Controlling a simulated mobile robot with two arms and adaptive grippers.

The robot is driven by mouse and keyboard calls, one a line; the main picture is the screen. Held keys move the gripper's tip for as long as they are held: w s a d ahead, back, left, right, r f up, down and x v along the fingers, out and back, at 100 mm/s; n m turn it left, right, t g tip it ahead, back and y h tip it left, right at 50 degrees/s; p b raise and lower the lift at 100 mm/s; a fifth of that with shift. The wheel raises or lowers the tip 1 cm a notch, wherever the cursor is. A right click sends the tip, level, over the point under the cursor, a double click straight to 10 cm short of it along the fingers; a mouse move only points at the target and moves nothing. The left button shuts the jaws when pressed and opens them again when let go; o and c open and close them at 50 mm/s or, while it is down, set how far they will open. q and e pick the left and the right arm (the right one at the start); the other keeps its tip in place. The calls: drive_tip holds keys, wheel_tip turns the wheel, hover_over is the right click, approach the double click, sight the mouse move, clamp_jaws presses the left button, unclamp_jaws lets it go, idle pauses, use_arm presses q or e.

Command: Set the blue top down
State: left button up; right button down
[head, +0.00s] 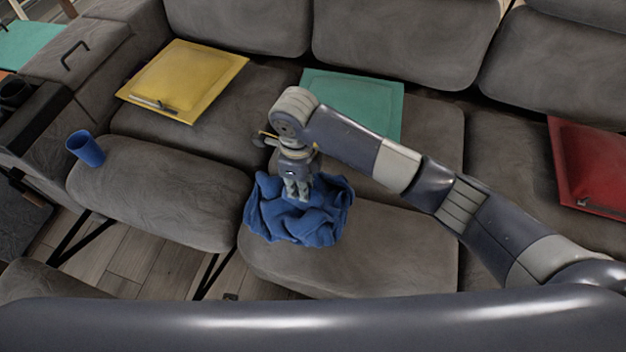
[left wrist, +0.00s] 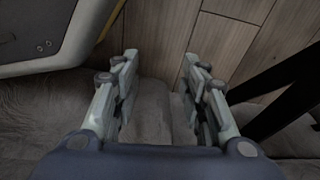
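The blue top (head: 318,222) is a crumpled bundle of cloth at the front of the grey sofa seat in the head view. My right gripper (head: 298,192) comes down from above onto the middle of it. Its fingers look close together and their tips meet the folds, so I cannot tell whether they pinch cloth. My left gripper (left wrist: 158,95) shows only in the left wrist view. Its two fingers are wide apart with nothing between them, over a grey cushion edge and wood floor.
A blue cup (head: 86,149) is at the left. The left seat cushion (head: 165,190) is mostly bare.

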drive_tip(key=w+d, duration=0.2)
drive_tip(key=shift+w+f, duration=0.15)
drive_tip(key=shift+w, duration=0.15)
drive_tip(key=shift+w+d+f, duration=0.1)
drive_tip(key=shift+d+f, duration=0.05)
drive_tip(key=shift+f, duration=0.45)
drive_tip(key=shift+d+f, duration=0.1)
drive_tip(key=shift+f, duration=0.5)
drive_tip(key=shift+w+f, duration=0.1)
drive_tip(key=shift+f, duration=0.5)
drive_tip(key=shift+f+b, duration=0.1)
drive_tip(key=shift+b, duration=0.25)
drive_tip(key=c, duration=1.5)
unclamp_jaws()
use_arm(q)
drive_tip(key=shift+w+r, duration=0.55)
drive_tip(key=shift+r, duration=0.3)
